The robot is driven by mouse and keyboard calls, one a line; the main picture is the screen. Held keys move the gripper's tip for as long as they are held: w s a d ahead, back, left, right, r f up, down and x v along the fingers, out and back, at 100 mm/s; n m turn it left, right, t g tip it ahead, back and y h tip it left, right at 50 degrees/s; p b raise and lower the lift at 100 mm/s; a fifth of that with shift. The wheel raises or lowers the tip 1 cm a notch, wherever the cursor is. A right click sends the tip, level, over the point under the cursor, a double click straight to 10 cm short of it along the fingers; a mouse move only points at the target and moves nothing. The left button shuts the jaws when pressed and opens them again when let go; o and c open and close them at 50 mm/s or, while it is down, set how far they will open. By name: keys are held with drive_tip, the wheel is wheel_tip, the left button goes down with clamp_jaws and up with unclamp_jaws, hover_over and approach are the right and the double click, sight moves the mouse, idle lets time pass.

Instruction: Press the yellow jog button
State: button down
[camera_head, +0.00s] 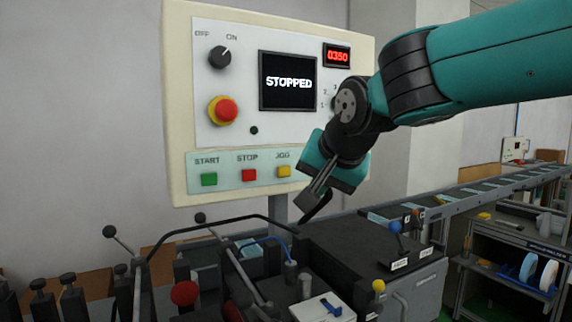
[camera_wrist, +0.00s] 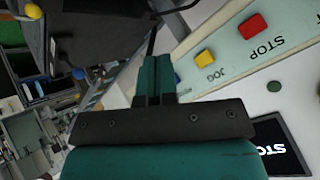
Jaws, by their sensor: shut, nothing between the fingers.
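The red stop button (camera_head: 249,175) and green start button (camera_head: 209,179) lie left of the jog button. A red emergency knob (camera_head: 224,110), a dial (camera_head: 220,57) and a screen reading STOPPED (camera_head: 287,81) are above. Dark machinery with levers and a black box (camera_head: 350,245) stands below.

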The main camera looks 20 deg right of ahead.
sight(284, 171)
drive_tip(key=w+a+p, duration=0.1)
drive_tip(key=w+p, duration=0.2)
drive_tip(key=w, duration=0.5)
drive_tip(key=shift+w+a, duration=0.3)
drive_tip(key=shift+a, duration=0.05)
idle(2.0)
drive_tip(key=shift+w+a, duration=0.1)
drive_tip(key=shift+w, duration=0.3)
drive_tip(key=shift+w+a+p, duration=0.1)
drive_tip(key=shift+w+p, duration=0.25)
drive_tip(key=shift+w, duration=0.1)
idle(0.7)
drive_tip(key=shift+s, duration=0.1)
drive_tip(key=shift+s+d+b, duration=0.2)
drive_tip(key=shift+s+b, duration=0.35)
drive_tip(key=shift+s, duration=0.2)
drive_tip(key=shift+s, duration=0.1)
